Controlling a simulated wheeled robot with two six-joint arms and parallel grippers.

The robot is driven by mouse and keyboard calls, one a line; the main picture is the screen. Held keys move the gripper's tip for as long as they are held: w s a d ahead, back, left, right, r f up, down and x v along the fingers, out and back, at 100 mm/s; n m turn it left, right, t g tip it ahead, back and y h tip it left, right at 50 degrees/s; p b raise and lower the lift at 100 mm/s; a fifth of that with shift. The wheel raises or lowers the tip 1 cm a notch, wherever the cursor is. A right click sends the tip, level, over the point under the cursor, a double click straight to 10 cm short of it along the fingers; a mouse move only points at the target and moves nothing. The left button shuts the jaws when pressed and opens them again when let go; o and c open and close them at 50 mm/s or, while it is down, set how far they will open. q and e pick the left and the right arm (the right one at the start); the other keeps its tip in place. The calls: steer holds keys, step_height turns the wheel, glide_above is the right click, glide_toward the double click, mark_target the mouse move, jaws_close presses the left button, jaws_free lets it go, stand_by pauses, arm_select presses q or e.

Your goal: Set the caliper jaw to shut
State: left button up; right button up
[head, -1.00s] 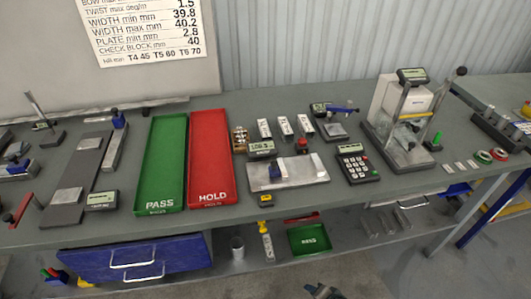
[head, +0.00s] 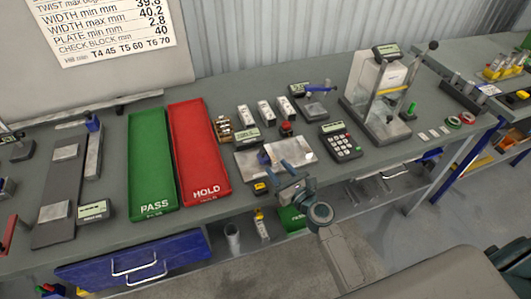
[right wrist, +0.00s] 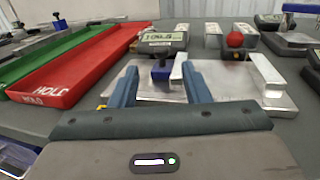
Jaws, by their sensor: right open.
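The caliper is a bench fixture with a bright metal plate (head: 301,150) and a small display (head: 245,134) behind it. Its blue jaw piece (head: 264,157) stands on the plate's left part. In the right wrist view the blue piece (right wrist: 162,71) shows under the display (right wrist: 163,39), with a metal block (right wrist: 180,66) just right of it. My right gripper (head: 283,169) is open and empty at the plate's front edge. In the right wrist view its fingers (right wrist: 160,75) point at the plate, with the blue piece seen between them. My left gripper is not in view.
The red HOLD tray (head: 198,150) and green PASS tray (head: 152,160) lie to the left. A red knob (right wrist: 235,40) stands behind the plate. A keypad (head: 340,142) and a tall press (head: 375,95) stand to the right. A small yellow-black item (head: 260,188) lies at the front edge.

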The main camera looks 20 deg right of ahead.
mark_target(265, 153)
steer(key=x, duration=0.7)
steer(key=shift+w+p, duration=0.3)
steer(key=shift+p, duration=0.1)
jaws_close()
